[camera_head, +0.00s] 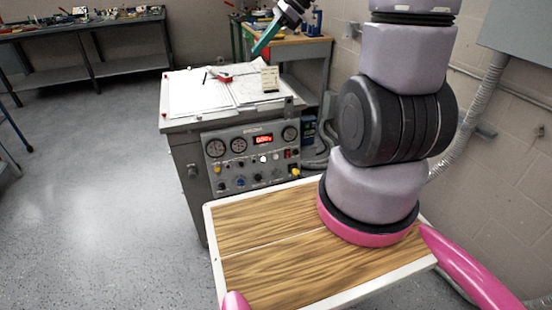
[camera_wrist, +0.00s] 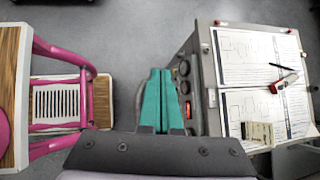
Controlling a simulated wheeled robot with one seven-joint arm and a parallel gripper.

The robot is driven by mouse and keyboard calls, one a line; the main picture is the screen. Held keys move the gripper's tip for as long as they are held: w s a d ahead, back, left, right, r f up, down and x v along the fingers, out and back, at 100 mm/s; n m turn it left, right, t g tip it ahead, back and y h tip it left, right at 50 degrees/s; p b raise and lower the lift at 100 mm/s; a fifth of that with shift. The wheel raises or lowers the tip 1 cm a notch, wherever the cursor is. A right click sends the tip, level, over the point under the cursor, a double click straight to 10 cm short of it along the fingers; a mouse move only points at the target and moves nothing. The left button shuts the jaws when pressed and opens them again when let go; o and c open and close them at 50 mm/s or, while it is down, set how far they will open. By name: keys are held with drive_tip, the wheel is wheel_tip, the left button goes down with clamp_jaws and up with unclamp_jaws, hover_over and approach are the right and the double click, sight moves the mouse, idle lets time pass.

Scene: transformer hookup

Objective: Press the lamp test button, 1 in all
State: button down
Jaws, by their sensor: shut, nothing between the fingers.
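The control panel (camera_head: 248,176) is on the front of a grey cabinet (camera_head: 184,135). It carries round gauges, a red lit display (camera_head: 263,139), a white round lamp or button (camera_head: 263,158), yellow knobs, and several small buttons and switches. Their labels are too small to read, so I cannot tell which is the lamp test button. My gripper (camera_head: 257,50) has teal fingers and is shut and empty, above the back of the cabinet top in the head view. In the wrist view my gripper (camera_wrist: 160,74) points down beside the panel face, which shows edge-on with its display (camera_wrist: 189,109).
Papers (camera_head: 198,94), a red-handled tool (camera_wrist: 287,83) and a small beige meter (camera_wrist: 258,133) lie on the cabinet top. A workbench (camera_head: 285,48) stands behind. My wooden-topped base is in front of the panel. Open floor (camera_head: 110,170) lies to the left.

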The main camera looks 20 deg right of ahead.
sight(276, 157)
drive_tip(key=w+d+f+m+t+y, duration=0.1)
drive_tip(key=w+d+f+m, duration=0.1)
drive_tip(key=w+f+m, duration=0.35)
drive_tip(key=w+d+f+m+t+y, duration=0.1)
drive_tip(key=w+d+f+m, duration=0.1)
drive_tip(key=f+m, duration=0.65)
drive_tip(key=w+d+f+m+t+y, duration=0.1)
drive_tip(key=w+d+f+m, duration=0.2)
drive_tip(key=f, duration=0.8)
drive_tip(key=s+d+f+m+t+h, duration=0.1)
drive_tip(key=s+d+f+m, duration=0.1)
drive_tip(key=f+m, duration=0.5)
drive_tip(key=s+d+f+m+t+h, duration=0.1)
drive_tip(key=f+m, duration=0.6)
drive_tip(key=f, duration=1.2)
drive_tip(key=shift+s+d+f+m+t+h, duration=0.15)
drive_tip(key=shift+s+d+m+t+h, duration=0.2)
drive_tip(key=shift+s+d+t, duration=0.5)
drive_tip(key=shift+w+d+g, duration=0.1)
drive_tip(key=shift+d+g, duration=0.05)
drive_tip(key=shift+g, duration=0.1)
drive_tip(key=shift+w+f, duration=0.25)
drive_tip(key=shift+w, duration=1.2)
drive_tip(key=shift+w+f, duration=0.25)
drive_tip(key=shift+w, duration=1.2)
drive_tip(key=shift+w+f, duration=0.25)
drive_tip(key=shift+w, duration=1.2)
drive_tip(key=shift+w, duration=0.1)
drive_tip(key=shift+w, duration=0.3)
